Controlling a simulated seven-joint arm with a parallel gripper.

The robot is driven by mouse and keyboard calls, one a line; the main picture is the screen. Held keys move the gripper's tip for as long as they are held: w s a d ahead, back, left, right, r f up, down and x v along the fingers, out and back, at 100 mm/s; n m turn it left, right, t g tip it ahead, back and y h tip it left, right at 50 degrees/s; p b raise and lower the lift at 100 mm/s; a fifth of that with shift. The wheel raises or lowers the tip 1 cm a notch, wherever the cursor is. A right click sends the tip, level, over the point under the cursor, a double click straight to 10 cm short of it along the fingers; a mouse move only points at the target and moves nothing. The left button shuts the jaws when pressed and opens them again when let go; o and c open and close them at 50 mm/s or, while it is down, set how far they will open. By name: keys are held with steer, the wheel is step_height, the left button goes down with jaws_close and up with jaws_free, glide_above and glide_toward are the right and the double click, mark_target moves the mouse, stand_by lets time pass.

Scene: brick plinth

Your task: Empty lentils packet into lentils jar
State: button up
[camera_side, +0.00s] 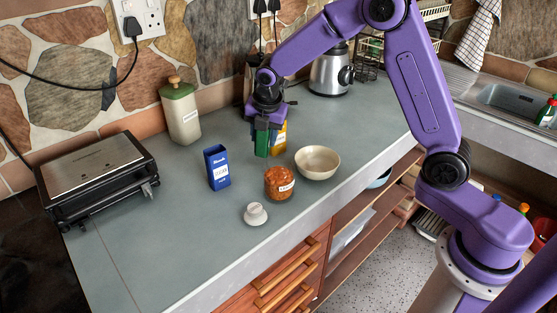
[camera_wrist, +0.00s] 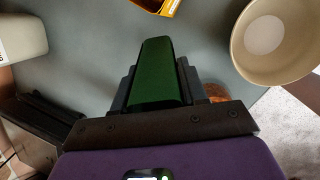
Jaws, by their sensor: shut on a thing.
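My gripper (camera_side: 268,120) points down over the counter and is shut on a green packet (camera_side: 263,141). In the wrist view the green packet (camera_wrist: 156,72) sits between the two fingers (camera_wrist: 155,90). I cannot read its label, and I cannot tell whether its base touches the counter. A glass jar (camera_side: 279,184) with orange contents and a white label stands open, nearer the counter's front edge. In the wrist view only a bit of orange (camera_wrist: 216,92) shows beside the right finger. A white lid (camera_side: 255,214) lies in front of the jar.
A blue packet (camera_side: 217,168) stands left of the jar. A yellow-orange packet (camera_side: 281,134) is close beside the green one. A beige bowl (camera_side: 318,163) is to the right. A cream canister (camera_side: 181,111), a grill (camera_side: 98,176) and a blender (camera_side: 330,71) stand farther off. The front-left counter is clear.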

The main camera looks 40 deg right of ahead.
steer(key=shift+w+d+f+g+y, duration=0.15)
steer(key=shift+w+f+g+y, duration=0.15)
steer(key=shift+g, duration=0.4)
steer(key=shift+w+d+f+g+y, duration=0.2)
steer(key=shift+w+g+y, duration=0.1)
steer(key=shift+g, duration=0.4)
steer(key=shift+r, duration=0.1)
